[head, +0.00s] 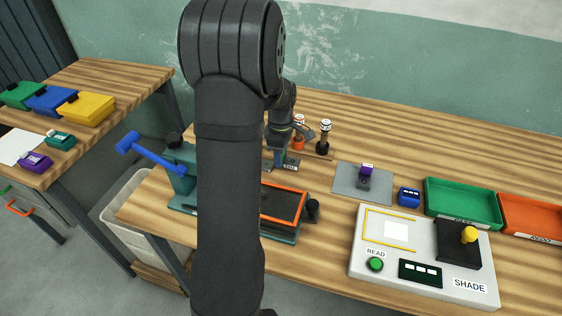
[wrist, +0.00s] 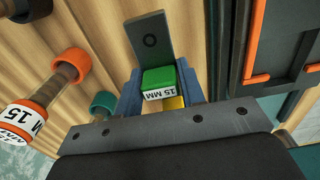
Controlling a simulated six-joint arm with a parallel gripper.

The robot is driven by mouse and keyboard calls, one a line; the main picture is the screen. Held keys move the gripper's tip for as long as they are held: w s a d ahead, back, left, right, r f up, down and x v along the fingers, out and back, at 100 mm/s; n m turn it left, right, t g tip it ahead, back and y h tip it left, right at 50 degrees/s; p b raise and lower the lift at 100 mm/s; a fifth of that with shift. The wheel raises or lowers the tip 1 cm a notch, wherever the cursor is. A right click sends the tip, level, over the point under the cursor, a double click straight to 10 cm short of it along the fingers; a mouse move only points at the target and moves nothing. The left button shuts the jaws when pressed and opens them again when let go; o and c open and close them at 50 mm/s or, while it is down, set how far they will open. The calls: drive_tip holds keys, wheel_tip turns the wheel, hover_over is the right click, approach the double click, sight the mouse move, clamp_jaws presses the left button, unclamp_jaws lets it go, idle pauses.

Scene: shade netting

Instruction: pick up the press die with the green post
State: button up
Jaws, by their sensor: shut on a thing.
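In the head view my gripper (head: 281,163) is low over the table behind my arm, and the green post cannot be made out there. Whether the die touches the table cannot be told.
Close by stand an orange-ended post (head: 298,122) and a black post (head: 323,137). The press with its blue lever (head: 150,155) and orange-edged tray (head: 283,203) is partly hidden by my arm. To the right are a grey mat (head: 347,184) with a purple-topped piece and the reader box (head: 345,262).

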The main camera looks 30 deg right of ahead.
drive_tip(key=s+d+r, duration=0.4)
drive_tip(key=s+r, duration=0.3)
drive_tip(key=s, duration=0.3)
drive_tip(key=w+a, duration=0.1)
drive_tip(key=a, duration=0.6)
drive_tip(key=w+a, duration=0.1)
drive_tip(key=a, duration=0.2)
drive_tip(key=shift+w+a, duration=0.15)
drive_tip(key=shift+w, duration=0.2)
drive_tip(key=a, duration=0.8)
drive_tip(key=shift+a+f, duration=0.15)
drive_tip(key=shift+a, duration=0.1)
drive_tip(key=shift+w+f, duration=0.1)
